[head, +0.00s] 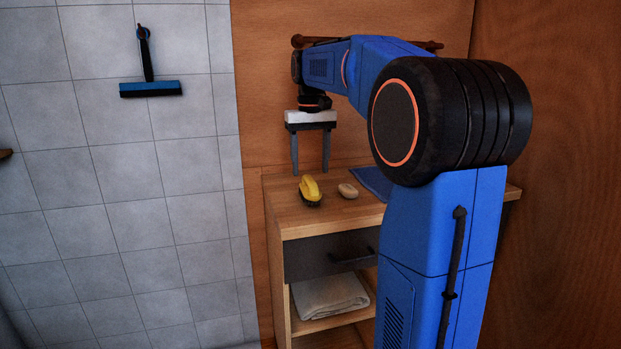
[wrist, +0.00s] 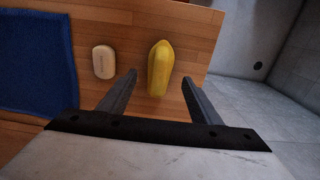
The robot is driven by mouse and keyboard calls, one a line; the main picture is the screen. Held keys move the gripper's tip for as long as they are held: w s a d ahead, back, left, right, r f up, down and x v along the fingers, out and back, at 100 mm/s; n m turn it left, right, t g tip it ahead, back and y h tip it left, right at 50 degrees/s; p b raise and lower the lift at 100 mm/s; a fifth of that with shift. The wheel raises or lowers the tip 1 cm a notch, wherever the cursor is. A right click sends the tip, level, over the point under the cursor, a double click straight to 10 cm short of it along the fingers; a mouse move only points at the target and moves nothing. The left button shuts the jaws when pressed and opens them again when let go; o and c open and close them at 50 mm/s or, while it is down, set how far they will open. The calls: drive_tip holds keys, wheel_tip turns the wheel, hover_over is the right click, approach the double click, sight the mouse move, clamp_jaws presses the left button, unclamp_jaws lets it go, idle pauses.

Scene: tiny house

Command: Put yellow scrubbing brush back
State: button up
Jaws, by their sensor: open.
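The yellow scrubbing brush (head: 310,190) has a yellow top and dark bristles beneath, and rests on the wooden cabinet top near its left front edge. It also shows in the wrist view (wrist: 160,68), ahead of and between my two fingertips. My gripper (head: 310,168) points down above the cabinet top, open and empty, with its fingers apart. In the wrist view my gripper (wrist: 162,84) has one finger on each side of the brush's line. The gripper appears above the brush and not touching it.
A beige soap bar (head: 348,190) lies just right of the brush. A blue cloth (head: 374,181) lies further right on the cabinet top (head: 289,220). Below are a dark drawer (head: 312,258) and a shelf with a folded towel (head: 328,296). A squeegee (head: 150,88) hangs on the tiled wall.

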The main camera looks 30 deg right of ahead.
sight(311, 179)
wheel_tip(311, 179, up, 6)
drive_tip(key=shift+r, duration=0.25)
drive_tip(key=s+a+f+n+t, duration=0.1)
drive_tip(key=s+a+f, duration=0.4)
drive_tip(key=s+f, duration=0.4)
drive_tip(key=s+a+f+n+t, duration=0.1)
drive_tip(key=s+a+f+t, duration=0.1)
drive_tip(key=s+a+f, duration=0.3)
drive_tip(key=s+a+f+n+t, duration=0.1)
drive_tip(key=s+a+f, duration=0.4)
drive_tip(key=s+f, duration=0.8)
drive_tip(key=s, duration=0.3)
drive_tip(key=shift+a+f+t, duration=0.15)
drive_tip(key=shift+a+t, duration=0.2)
drive_tip(key=shift+t, duration=0.05)
